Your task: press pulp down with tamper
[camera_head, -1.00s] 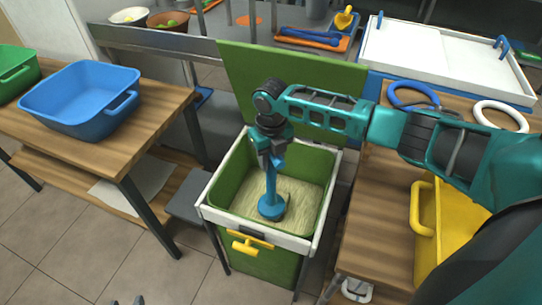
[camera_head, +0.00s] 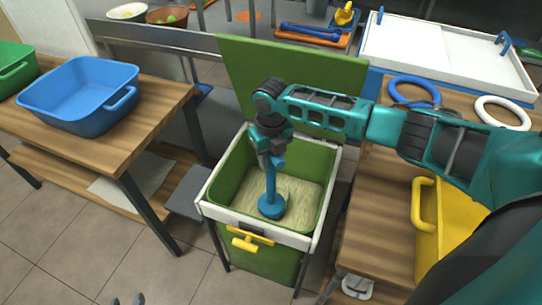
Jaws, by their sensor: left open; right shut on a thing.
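The green bin (camera_head: 235,180) with a white rim stands in the middle and holds pale, straw-coloured pulp (camera_head: 305,194). The blue tamper (camera_head: 271,190) is nearly upright inside it, its round foot down at the pulp surface. My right gripper (camera_head: 271,154) is shut on the upper part of the tamper's handle and partly hides it. Whether the foot presses into the pulp or just rests on it, I cannot tell. Only small grey tips of what looks like my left gripper (camera_head: 127,300) show at the bottom edge, apart from everything.
A green panel (camera_head: 245,85) rises behind the bin. A wooden table at left bears a blue tub (camera_head: 85,90) and a green tub (camera_head: 12,72). A wooden table (camera_head: 375,215) at right bears a yellow container (camera_head: 455,225) and blue and white rings. Floor is clear at lower left.

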